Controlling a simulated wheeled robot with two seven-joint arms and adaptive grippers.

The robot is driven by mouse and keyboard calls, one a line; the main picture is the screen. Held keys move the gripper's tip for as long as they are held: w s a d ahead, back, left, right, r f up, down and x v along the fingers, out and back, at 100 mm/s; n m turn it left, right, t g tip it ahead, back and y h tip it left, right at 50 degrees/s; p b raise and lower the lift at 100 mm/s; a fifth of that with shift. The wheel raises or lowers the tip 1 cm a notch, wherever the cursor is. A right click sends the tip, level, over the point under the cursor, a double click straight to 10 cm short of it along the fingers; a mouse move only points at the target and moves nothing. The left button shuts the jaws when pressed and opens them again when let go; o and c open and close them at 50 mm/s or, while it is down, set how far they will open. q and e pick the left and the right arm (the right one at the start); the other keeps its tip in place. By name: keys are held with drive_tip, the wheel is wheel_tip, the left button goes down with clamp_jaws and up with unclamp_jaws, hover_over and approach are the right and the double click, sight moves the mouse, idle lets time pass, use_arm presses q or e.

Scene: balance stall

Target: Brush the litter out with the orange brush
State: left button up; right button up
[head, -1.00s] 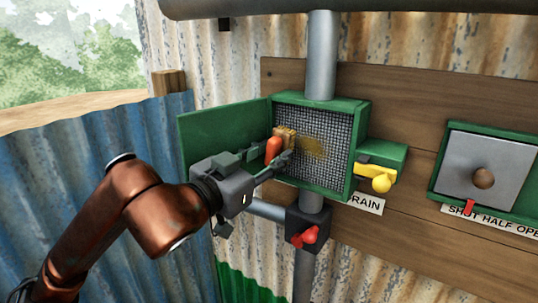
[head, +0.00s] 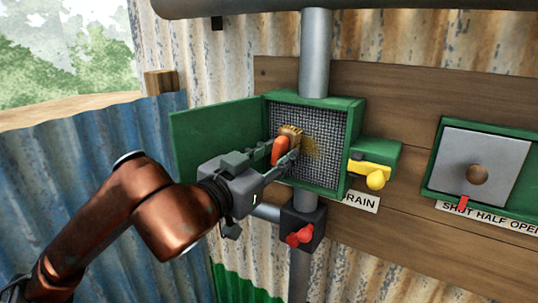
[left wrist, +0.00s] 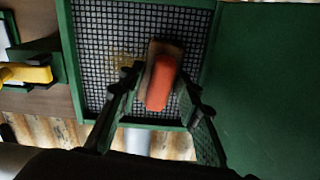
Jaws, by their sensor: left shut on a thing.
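The orange brush (head: 281,151) is held in my left gripper (head: 290,158), which is shut on it. Its tan bristle end (head: 291,133) is at the mesh screen (head: 323,118) inside the open green box (head: 351,125). A yellowish-brown patch of litter (head: 312,147) shows on the mesh just right of the brush. In the left wrist view the brush (left wrist: 161,82) sits between the fingers, and the litter (left wrist: 124,65) lies to its left. Whether the bristles touch the mesh is hard to tell. My right gripper is not in view.
The box's green door (head: 217,139) stands open to the left. A yellow handle (head: 372,173) is on the box's right side, and a red valve handle (head: 299,237) is below. A grey sliding plate (head: 480,165) with a knob is at the right.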

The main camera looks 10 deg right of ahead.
use_arm(q)
drive_tip(key=shift+s+d+b, duration=1.25)
drive_tip(key=shift+s+d, duration=1.75)
drive_tip(key=shift+d, duration=0.15)
drive_tip(key=shift+w+a+r, duration=0.1)
drive_tip(key=shift+a, duration=0.05)
